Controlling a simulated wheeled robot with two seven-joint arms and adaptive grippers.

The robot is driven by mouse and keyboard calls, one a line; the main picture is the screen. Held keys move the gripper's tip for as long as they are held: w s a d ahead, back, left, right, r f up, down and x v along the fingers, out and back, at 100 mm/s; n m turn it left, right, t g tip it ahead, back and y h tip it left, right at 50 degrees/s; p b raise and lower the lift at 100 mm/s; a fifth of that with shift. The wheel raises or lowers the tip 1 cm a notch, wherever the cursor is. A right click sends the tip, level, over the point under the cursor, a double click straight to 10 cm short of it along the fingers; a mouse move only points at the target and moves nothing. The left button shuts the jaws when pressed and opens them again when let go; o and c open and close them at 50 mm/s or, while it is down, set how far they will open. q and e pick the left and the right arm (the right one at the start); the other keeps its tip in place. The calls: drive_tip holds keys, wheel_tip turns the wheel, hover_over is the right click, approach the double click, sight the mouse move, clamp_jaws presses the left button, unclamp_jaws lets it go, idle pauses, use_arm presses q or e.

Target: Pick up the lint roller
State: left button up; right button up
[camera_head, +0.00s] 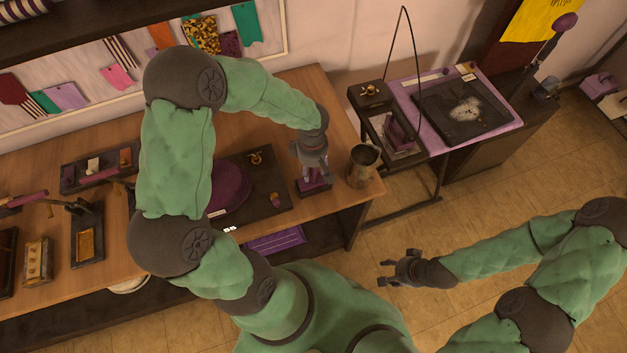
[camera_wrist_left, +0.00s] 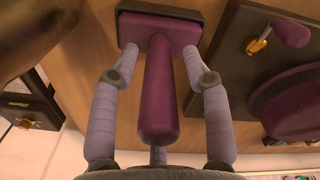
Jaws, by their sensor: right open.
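A purple handle with a rounded end (camera_wrist_left: 158,95) rises from a dark-edged purple rectangular base (camera_wrist_left: 150,24) in the left wrist view; it appears to be the lint roller. In the head view its purple base (camera_head: 314,187) shows on the wooden table, partly hidden by my left gripper (camera_head: 314,164). The left gripper's fingers (camera_wrist_left: 161,76) stand on either side of the handle, with a visible gap on each side. My right gripper (camera_head: 386,272) is open and empty, out over the floor away from the table.
A metal pitcher (camera_head: 362,167) stands close to the right of the left gripper, near the table's right edge. A dark board (camera_head: 268,184) with a purple rounded object (camera_head: 231,187) lies to the left. A side table (camera_head: 411,139) stands beyond the pitcher.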

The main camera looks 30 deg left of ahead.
use_arm(q)
clamp_jaws()
drive_tip(key=shift+r, duration=0.1)
